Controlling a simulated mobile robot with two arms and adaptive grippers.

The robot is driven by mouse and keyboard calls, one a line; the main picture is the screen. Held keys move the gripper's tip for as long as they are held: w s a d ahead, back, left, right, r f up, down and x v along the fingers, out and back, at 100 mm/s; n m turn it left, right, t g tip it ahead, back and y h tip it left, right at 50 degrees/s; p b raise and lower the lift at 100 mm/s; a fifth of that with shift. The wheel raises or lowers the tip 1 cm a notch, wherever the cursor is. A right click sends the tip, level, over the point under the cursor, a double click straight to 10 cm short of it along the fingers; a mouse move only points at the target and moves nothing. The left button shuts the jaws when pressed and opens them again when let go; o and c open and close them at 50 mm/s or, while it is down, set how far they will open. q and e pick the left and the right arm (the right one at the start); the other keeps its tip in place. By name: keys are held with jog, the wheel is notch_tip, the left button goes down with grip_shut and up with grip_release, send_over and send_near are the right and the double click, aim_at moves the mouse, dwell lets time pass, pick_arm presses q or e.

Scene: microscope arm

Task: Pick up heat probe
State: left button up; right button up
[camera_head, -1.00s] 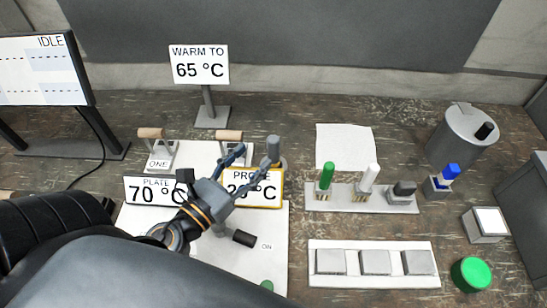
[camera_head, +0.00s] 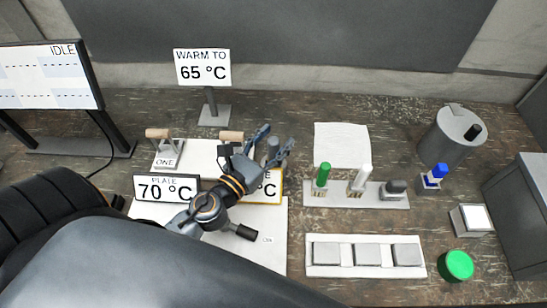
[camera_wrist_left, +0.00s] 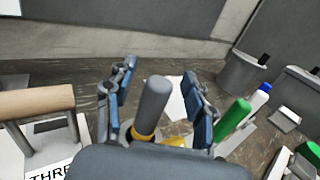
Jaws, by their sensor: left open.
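The heat probe (camera_wrist_left: 152,104) is a grey upright rod with a rounded top and a yellow part at its base. In the left wrist view it stands between the two open fingers of my left gripper (camera_wrist_left: 158,98), with gaps on both sides. In the head view the probe (camera_head: 273,150) shows between the fingertips of my left gripper (camera_head: 275,140), behind the yellow-framed probe display (camera_head: 270,187), which my gripper partly covers. My right gripper is not in view.
Wooden-handled levers (camera_head: 158,134) stand left of the probe. A plate display (camera_head: 166,187) reads 70 °C. A rack (camera_head: 340,196) with green, white and black items is to the right. A sign (camera_head: 203,68) reads WARM TO 65 °C.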

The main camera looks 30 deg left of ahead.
pick_arm(q)
grip_shut()
